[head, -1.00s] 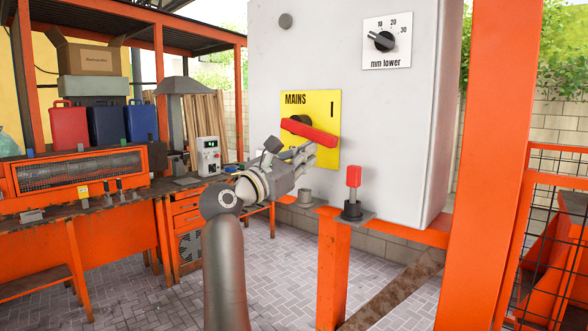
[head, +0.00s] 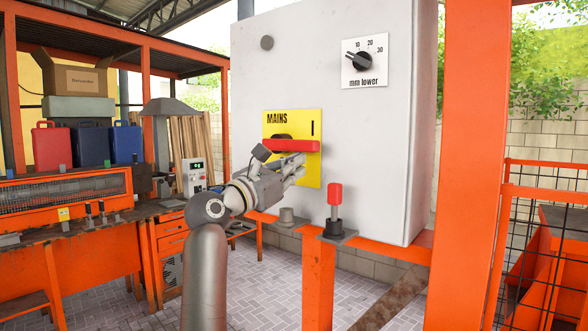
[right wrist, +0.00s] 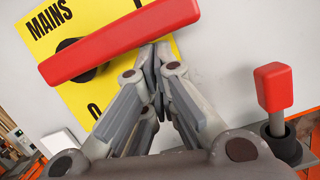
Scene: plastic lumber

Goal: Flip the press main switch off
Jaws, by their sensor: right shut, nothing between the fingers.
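The main switch's red bar handle (head: 291,146) sits about level across the yellow MAINS plate (head: 306,172) on the grey press cabinet. In the right wrist view the red handle (right wrist: 120,40) spans the plate (right wrist: 95,108), with a black hub behind it and an O mark partly visible low on the plate. My right gripper (head: 300,168) is shut and empty, just below the handle's right half. In the right wrist view its fingertips (right wrist: 155,52) meet near the handle's lower edge; I cannot tell whether they touch it. My left gripper is not in view.
A red-topped lever (head: 334,196) stands on the orange frame right of my gripper. A dial (head: 363,61) sits higher on the cabinet. An orange post (head: 472,150) rises at right. An orange workbench (head: 90,235) with cases stands at left.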

